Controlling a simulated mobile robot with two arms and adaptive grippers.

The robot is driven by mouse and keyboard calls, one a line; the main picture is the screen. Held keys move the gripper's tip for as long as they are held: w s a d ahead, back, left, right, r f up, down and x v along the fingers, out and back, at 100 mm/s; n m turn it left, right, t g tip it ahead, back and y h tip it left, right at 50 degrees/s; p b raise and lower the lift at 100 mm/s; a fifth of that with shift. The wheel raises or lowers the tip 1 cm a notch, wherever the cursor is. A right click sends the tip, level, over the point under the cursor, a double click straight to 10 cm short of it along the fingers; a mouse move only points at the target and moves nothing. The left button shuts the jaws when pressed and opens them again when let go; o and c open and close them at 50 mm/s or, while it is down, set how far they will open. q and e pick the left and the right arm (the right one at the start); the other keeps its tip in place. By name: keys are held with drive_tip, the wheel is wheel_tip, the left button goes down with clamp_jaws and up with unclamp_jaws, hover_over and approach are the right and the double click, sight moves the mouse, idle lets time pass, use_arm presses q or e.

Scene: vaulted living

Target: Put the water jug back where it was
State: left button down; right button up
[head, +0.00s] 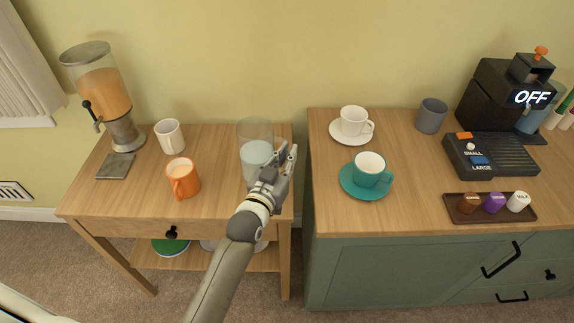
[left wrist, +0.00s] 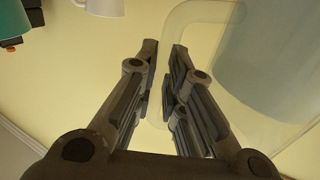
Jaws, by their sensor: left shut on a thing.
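The clear water jug (head: 255,135), partly filled with pale blue water, is upright at the right end of the wooden side table (head: 140,208) in the head view. I cannot tell whether its base touches the tabletop, as my gripper and arm hide its lower right part. My left gripper (head: 280,165) is on the jug's right side, shut on its handle. In the left wrist view, the fingers (left wrist: 165,85) close on the clear handle, and the jug (left wrist: 275,60) fills the right side. My right gripper is not in view.
A juice dispenser (head: 103,95), a white mug (head: 170,136) and an orange mug (head: 184,178) stand left of the jug. To the right, the green cabinet (head: 400,265) holds a white cup (head: 353,120), teal cup (head: 369,168), grey cup (head: 431,116) and black coffee machine (head: 495,95).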

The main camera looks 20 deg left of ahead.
use_arm(q)
drive_tip(key=shift+w+a+f, duration=0.1)
drive_tip(key=shift+w+f, duration=0.2)
drive_tip(key=shift+f, duration=0.65)
drive_tip(key=shift+w+f, duration=0.25)
drive_tip(key=shift+f, duration=0.65)
drive_tip(key=shift+f, duration=0.2)
drive_tip(key=c, duration=1.5)
unclamp_jaws()
drive_tip(key=shift+s+f, duration=0.1)
drive_tip(key=shift+s, duration=0.05)
drive_tip(key=s+a, duration=0.1)
drive_tip(key=s, duration=1.1)
drive_tip(key=shift+a+b, duration=0.15)
drive_tip(key=shift+b, duration=0.15)
